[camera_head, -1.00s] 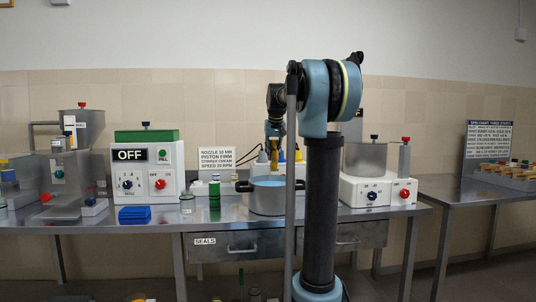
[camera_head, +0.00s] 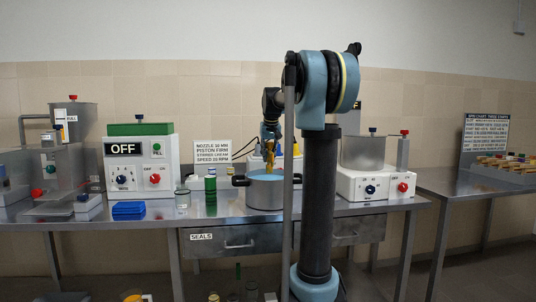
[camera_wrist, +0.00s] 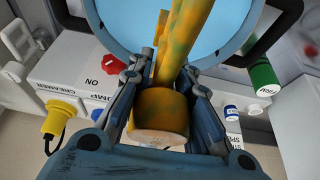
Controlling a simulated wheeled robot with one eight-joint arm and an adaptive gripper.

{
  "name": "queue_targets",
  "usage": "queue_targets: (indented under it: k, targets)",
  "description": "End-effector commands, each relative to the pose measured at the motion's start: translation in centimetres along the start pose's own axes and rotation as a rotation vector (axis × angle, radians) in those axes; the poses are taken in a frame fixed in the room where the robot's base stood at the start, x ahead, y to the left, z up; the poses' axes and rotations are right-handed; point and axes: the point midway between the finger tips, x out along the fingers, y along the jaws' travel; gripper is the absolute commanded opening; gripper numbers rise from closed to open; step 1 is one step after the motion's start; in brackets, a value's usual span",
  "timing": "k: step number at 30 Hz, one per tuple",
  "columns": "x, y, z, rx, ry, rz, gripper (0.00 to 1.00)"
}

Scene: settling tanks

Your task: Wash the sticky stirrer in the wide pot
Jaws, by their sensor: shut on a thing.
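The wide pot (camera_head: 264,194) is grey metal with dark side handles and holds pale blue liquid. It stands on the steel bench, and its rim and liquid fill the top of the wrist view (camera_wrist: 185,28). My gripper (camera_head: 270,138) is above the pot, pointing down. In the wrist view my gripper (camera_wrist: 160,118) is shut on the stirrer (camera_wrist: 159,112), which is yellow-orange with green smears. The stirrer's shaft reaches toward the pot. In the head view the stirrer (camera_head: 270,155) hangs over the pot's opening; I cannot tell whether its tip touches the liquid.
A white machine marked OFF (camera_head: 140,160) and a blue block (camera_head: 128,208) stand to the left. A green jar (camera_head: 210,184) is beside the pot. A white-based machine with a hopper (camera_head: 375,184) stands to the right. My arm column hides part of the bench.

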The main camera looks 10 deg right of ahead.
Motion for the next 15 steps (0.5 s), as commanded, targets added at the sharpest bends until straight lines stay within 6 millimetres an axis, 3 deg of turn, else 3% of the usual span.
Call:
queue_targets:
  k: [15]
  targets:
    - [3.1, 0.1, 1.3, 0.001, 0.0, 0.0, 0.0]
